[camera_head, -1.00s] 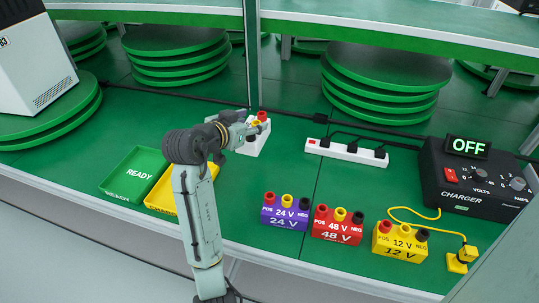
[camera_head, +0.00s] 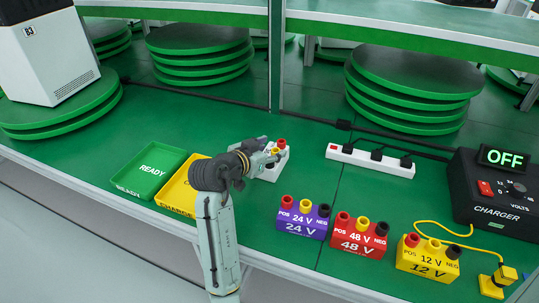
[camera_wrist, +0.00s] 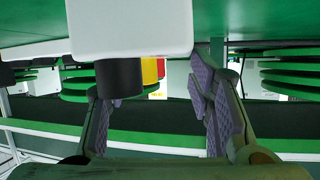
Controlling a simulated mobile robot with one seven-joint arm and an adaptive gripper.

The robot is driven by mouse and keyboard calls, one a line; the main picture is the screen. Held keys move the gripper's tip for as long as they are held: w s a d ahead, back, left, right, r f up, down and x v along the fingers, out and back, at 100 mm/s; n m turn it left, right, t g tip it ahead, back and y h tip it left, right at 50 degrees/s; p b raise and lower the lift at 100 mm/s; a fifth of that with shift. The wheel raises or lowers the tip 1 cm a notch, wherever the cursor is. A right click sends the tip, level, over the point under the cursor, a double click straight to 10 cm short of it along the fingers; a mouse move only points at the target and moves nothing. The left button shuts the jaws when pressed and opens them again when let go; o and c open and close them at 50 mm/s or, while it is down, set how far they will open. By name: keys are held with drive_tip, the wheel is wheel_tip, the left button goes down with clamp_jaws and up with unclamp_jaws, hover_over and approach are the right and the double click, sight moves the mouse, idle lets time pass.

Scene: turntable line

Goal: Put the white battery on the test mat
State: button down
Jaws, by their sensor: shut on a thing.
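The white battery (camera_head: 271,172) is at the middle of the green table in the head view, partly hidden by my gripper (camera_head: 264,152). Its red and yellow terminals show on top. In the wrist view, which looks upside down, the white battery (camera_wrist: 130,28) hangs in from the top, with a black terminal and the yellow and red ones behind it. My gripper's fingers (camera_wrist: 158,103) stand on either side of these terminals, shut on the battery. I cannot tell whether its base touches the table. I cannot make out a test mat.
A green READY tray (camera_head: 150,170) and yellow CHARGE tray (camera_head: 180,193) lie left. Purple 24 V (camera_head: 303,218), red 48 V (camera_head: 359,236) and yellow 12 V (camera_head: 428,258) batteries stand front right. A power strip (camera_head: 370,160), charger (camera_head: 497,200) and post (camera_head: 276,60) are around.

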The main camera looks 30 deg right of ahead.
drive_tip(key=shift+r, duration=0.2)
drive_tip(key=c, duration=0.7)
unclamp_jaws()
drive_tip(key=shift+f, duration=0.2)
drive_tip(key=shift+c, duration=0.2)
drive_tip(key=shift+r, duration=0.15)
drive_tip(key=b+v, duration=0.2)
drive_tip(key=v, duration=1)
